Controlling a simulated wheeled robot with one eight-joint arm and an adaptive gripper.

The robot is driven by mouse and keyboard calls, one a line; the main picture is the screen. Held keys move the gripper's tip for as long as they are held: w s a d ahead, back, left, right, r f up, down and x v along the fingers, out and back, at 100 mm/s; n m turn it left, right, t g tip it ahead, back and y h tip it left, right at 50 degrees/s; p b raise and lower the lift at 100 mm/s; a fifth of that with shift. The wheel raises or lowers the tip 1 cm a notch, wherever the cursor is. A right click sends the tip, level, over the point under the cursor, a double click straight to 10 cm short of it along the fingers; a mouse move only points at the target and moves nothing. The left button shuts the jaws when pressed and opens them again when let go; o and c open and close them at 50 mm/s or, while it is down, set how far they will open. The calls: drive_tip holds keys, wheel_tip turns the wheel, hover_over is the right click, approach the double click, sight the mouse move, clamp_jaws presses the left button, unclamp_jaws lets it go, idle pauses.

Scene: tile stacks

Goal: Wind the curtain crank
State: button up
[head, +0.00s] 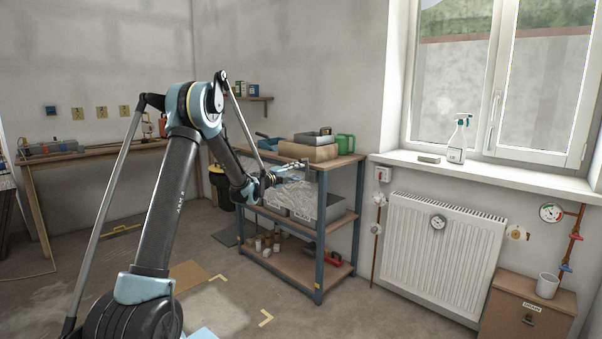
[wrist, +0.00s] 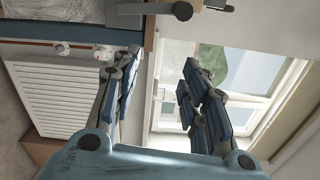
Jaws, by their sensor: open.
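I cannot make out a curtain crank for certain in either view. A cream round fitting with a small knob (head: 517,232) sits on the wall right of the radiator; I cannot tell whether it is a crank. My gripper (head: 297,166) is in front of the upper part of the shelf unit in the head view, apart from the wall fittings. In the wrist view my gripper (wrist: 162,60) has its two fingers spread apart with nothing between them. The window (head: 500,80) has no curtain that I can see.
A shelf unit (head: 320,235) with boxes and a green can (head: 345,143) stands behind my gripper. A radiator (head: 443,255) hangs under the sill, which holds a spray bottle (head: 458,138). A brown cabinet (head: 520,310) bears a white mug (head: 547,286). Floor before the radiator looks clear.

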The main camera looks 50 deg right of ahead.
drive_tip(key=shift+a, duration=0.55)
